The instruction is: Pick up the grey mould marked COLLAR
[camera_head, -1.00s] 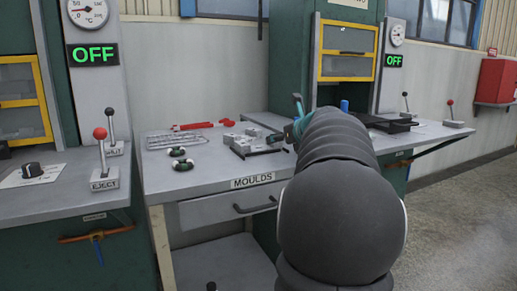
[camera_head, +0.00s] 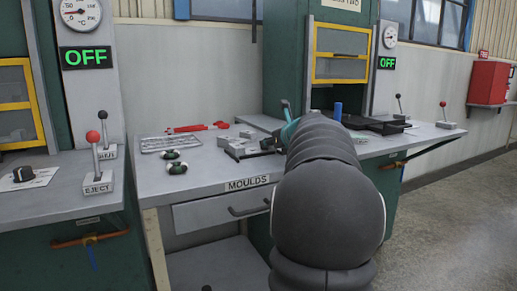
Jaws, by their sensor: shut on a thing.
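Several grey moulds (camera_head: 236,148) sit together on the grey bench at the back, left of my arm. They are small in view, and I cannot read COLLAR on any of them. My gripper (camera_head: 270,143) reaches in at the right side of this group. Only its dark finger area and a teal part above show; my arm covers the rest. It is shut on a grey mould at the right of the group, mostly hidden. I cannot tell whether that mould is clear of the bench.
The bench (camera_head: 150,183) carries a MOULDS label on its front edge. A wire rack (camera_head: 168,144), red tools (camera_head: 197,127) and two dark green-and-white round pieces (camera_head: 174,168) lie to the left. A blue post (camera_head: 338,111) and dark plates stand right. EJECT levers (camera_head: 98,175) stand at far left.

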